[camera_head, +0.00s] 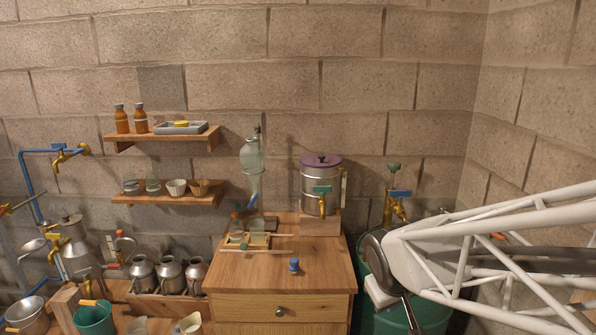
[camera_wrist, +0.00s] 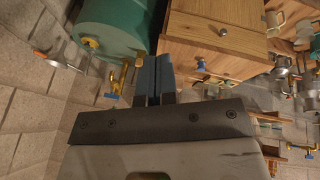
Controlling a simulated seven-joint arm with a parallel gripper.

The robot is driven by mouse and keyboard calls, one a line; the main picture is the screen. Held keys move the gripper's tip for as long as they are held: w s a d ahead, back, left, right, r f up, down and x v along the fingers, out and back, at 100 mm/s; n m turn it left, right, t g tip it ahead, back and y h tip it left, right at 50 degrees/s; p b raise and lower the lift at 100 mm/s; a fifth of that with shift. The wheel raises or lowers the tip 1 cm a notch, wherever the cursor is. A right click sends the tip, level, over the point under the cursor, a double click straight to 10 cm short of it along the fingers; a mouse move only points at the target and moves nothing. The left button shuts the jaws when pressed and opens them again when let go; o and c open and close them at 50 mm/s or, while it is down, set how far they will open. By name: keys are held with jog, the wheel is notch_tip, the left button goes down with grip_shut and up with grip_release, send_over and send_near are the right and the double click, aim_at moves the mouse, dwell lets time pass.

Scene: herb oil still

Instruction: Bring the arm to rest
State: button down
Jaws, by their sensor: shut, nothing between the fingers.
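My gripper (camera_wrist: 160,66) shows in the wrist view, its two dark fingers side by side and shut with nothing between them. In that view the fingers lie between a green drum (camera_wrist: 108,28) and the wooden cabinet (camera_wrist: 212,40); they appear to be in free air, touching nothing. In the head view my white arm reaches in from the right edge, in front of the green drum (camera_head: 430,316) and to the right of the cabinet (camera_head: 283,305). I cannot make out the fingers clearly there.
A small blue object (camera_head: 294,265) sits on the cabinet top. Behind it stand a wooden tray (camera_head: 270,251) and a steel pot with a purple lid (camera_head: 315,188). A brass tap (camera_head: 397,207) rises behind the drum. Wall shelves (camera_head: 165,198) and metal cans (camera_head: 169,274) are at left.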

jog(key=s+r+m+g, duration=0.1)
jog(key=s+r+m, duration=0.1)
jog(key=s, duration=0.5)
jog(key=s+r+m+g+y, duration=0.1)
jog(key=s+r, duration=0.1)
jog(key=s, duration=0.6)
jog(key=shift+s+d+r+m+y, duration=0.15)
jog(key=shift+r+m+y, duration=0.15)
jog(key=shift+m, duration=0.1)
